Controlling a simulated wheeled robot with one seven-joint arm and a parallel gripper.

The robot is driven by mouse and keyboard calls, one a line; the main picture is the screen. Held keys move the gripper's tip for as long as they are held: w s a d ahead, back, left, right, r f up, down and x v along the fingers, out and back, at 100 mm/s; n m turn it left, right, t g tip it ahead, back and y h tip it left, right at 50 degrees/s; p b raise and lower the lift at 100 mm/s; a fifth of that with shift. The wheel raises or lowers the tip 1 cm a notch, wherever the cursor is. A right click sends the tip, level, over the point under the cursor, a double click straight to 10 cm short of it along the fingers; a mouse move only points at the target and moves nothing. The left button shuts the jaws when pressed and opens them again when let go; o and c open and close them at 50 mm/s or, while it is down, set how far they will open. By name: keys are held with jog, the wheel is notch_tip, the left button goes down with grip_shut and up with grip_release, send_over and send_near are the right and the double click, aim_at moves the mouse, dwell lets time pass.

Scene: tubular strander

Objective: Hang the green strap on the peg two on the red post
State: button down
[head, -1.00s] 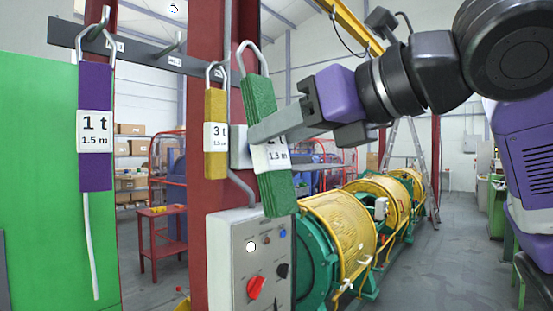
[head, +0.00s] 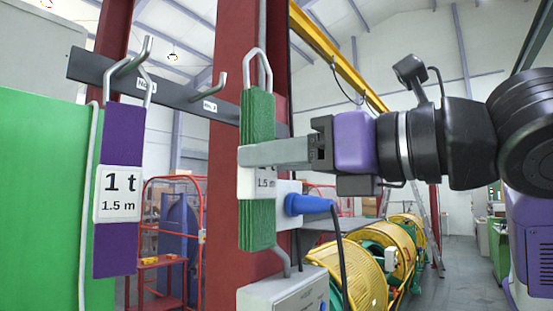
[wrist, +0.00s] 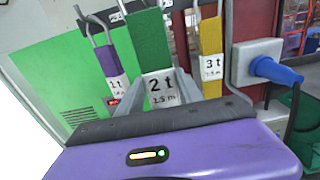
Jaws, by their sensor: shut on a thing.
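The green strap (head: 257,118) hangs nearly upright from my gripper (head: 250,157), which is shut on its white label. Its wire loop at the top is empty. In the head view the strap is right of peg two (head: 221,88), a bare hook on the dark rail, with the loop slightly higher than the hook. I cannot tell the depth gap between them. The red post (head: 222,190) stands behind the strap. In the wrist view the green strap (wrist: 148,40) and its "2 t" label (wrist: 161,90) are between my fingers.
The purple strap (head: 120,150) hangs on the peg at the left. The yellow strap (wrist: 211,45) shows right of the green one in the wrist view and is hidden in the head view. A blue plug (head: 308,204) with a cable and a grey control box (head: 285,292) are close below.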

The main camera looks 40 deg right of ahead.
aim_at(266, 182)
jog(key=f+b+x, duration=0.1)
jog(key=f+x, duration=0.1)
jog(key=x, duration=0.9)
jog(key=shift+f, duration=0.35)
dwell(1.0)
jog(key=shift+w+a, duration=0.1)
jog(key=shift+w, duration=0.05)
dwell(0.5)
jog(key=c, duration=0.7)
grip_release()
jog(key=shift+f, duration=0.1)
jog(key=b+v, duration=0.3)
jog(key=v, duration=0.4)
jog(key=shift+s, duration=0.35)
